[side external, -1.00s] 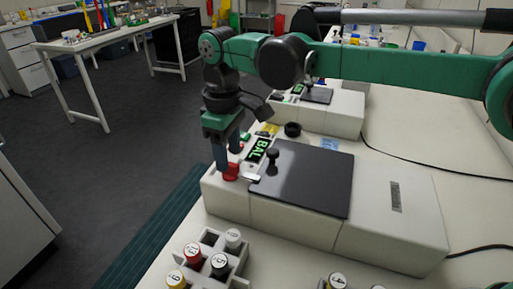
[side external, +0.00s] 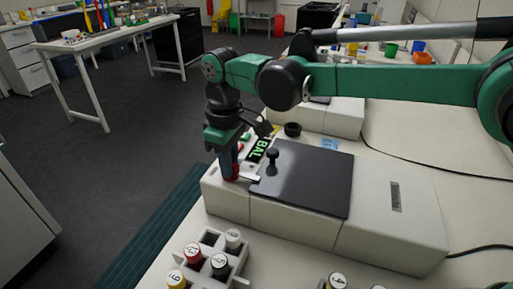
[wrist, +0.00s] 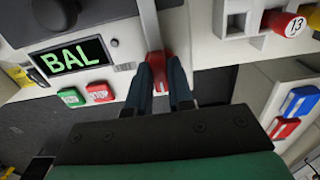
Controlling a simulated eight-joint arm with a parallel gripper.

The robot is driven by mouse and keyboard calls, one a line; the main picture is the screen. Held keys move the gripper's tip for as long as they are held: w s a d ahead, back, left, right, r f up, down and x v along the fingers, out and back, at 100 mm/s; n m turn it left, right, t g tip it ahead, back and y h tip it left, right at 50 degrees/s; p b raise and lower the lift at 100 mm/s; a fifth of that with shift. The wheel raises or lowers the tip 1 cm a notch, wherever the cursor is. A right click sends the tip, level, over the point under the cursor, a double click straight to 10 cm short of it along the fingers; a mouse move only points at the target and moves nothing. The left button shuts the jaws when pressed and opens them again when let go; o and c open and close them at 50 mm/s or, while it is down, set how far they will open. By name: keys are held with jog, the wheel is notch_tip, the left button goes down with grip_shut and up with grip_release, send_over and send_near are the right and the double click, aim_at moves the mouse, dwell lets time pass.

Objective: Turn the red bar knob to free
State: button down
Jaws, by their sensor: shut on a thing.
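The red bar knob (wrist: 155,62) sits on the front left part of the white shaker unit (side external: 228,199). It also shows in the side external view (side external: 235,170), partly hidden by my gripper. My gripper (wrist: 160,82) is shut on the knob, with one blue finger on each side of it. In the side external view my gripper (side external: 229,172) points down from above. The display (wrist: 69,57) beside the knob reads "BAL" in green. Any position labels around the knob are hidden or too small to read.
Green (wrist: 71,97) and red (wrist: 99,92) buttons lie near the display. A black plate (side external: 305,180) with a black knob (side external: 272,158) covers the unit's top. A white rack (side external: 215,262) with numbered capped bottles stands in front. A second unit stands behind.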

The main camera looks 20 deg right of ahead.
jog(key=shift+m, duration=0.3)
jog(key=m, duration=0.3)
jog(key=shift+m, duration=0.3)
jog(key=m, duration=0.4)
jog(key=shift+m, duration=0.3)
jog(key=m, duration=0.8)
jog(key=shift+m, duration=0.4)
jog(key=c, duration=0.8)
grip_release()
